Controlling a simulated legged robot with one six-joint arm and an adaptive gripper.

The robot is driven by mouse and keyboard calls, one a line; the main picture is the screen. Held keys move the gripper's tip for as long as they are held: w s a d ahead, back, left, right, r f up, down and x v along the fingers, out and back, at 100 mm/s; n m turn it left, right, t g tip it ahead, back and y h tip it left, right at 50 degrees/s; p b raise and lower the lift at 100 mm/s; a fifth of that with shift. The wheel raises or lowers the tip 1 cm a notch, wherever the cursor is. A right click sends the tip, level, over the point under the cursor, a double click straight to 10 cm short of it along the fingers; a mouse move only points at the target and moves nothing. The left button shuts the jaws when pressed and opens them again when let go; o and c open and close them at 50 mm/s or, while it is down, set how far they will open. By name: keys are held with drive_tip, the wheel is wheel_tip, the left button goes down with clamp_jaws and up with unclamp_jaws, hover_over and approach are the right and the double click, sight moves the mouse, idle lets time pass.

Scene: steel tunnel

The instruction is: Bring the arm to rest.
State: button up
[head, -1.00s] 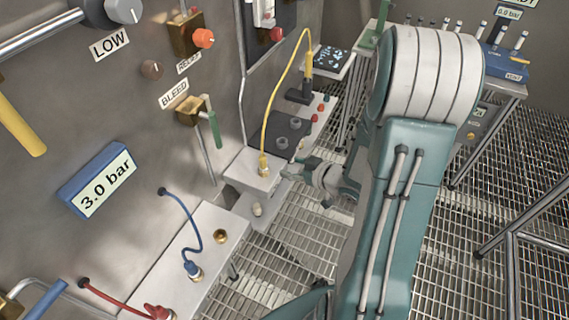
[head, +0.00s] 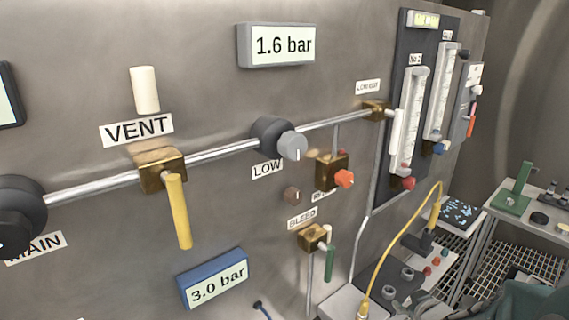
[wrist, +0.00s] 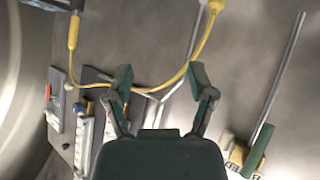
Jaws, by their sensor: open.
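My gripper (wrist: 160,75) shows in the wrist view, with its two dark green fingers spread apart and nothing held between them. A yellow cable (wrist: 150,88) sags across the picture close to the fingertips; I cannot tell how far beyond them it lies. In the head view only a teal part of my arm (head: 505,303) shows in the bottom right corner, and my gripper is out of sight there.
The yellow cable also arches in the head view (head: 393,228), beside the steel panel wall. A yellow lever (head: 179,212), an orange knob (head: 344,179) and a green lever (head: 330,263) stick out from the wall. A bench with a green stand (head: 513,198) is at right.

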drive_tip(key=s+a+r+m+g+h, duration=0.2)
drive_tip(key=s+r+h, duration=0.1)
drive_tip(key=r, duration=0.4)
drive_tip(key=s+a+r+g+y, duration=0.1)
drive_tip(key=s+a+r, duration=0.1)
drive_tip(key=s+a, duration=0.3)
drive_tip(key=s+a+r+m+g+y, duration=0.1)
drive_tip(key=s+a+r+g+y, duration=0.1)
drive_tip(key=s+a, duration=0.4)
drive_tip(key=s+r, duration=0.1)
drive_tip(key=s, duration=0.3)
drive_tip(key=shift+s+a+r+m+g, duration=0.2)
drive_tip(key=shift+s+a+m+g, duration=0.05)
drive_tip(key=shift+m+g, duration=0.05)
